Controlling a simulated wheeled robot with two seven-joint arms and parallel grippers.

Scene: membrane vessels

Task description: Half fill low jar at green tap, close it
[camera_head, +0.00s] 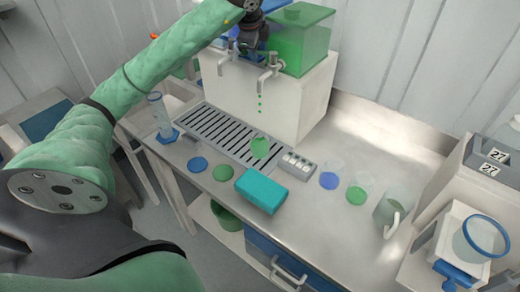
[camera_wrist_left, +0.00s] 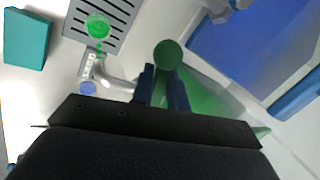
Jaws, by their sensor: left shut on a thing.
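A low clear jar (camera_head: 260,148) with green liquid in it stands on the slotted drip tray (camera_head: 213,133), with no lid on it. Green drops fall into it from the right metal tap (camera_head: 268,74) under the green tank (camera_head: 300,42). I cannot read the exact level. The jar also shows in the left wrist view (camera_wrist_left: 98,26). My left gripper (camera_head: 252,42) is up at this tap, shut on its green round handle (camera_wrist_left: 168,54). Flat blue (camera_head: 197,164) and green (camera_head: 223,173) discs, perhaps lids, lie before the tray. My right gripper is not in view.
A teal box (camera_head: 268,191) and a grey button panel (camera_head: 297,165) are beside the tray. Blue-tinted (camera_head: 328,179) and green-tinted (camera_head: 357,193) jars and a clear mug (camera_head: 392,208) stand right. A tall clear vessel (camera_head: 160,116) stands left. The back right counter is clear.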

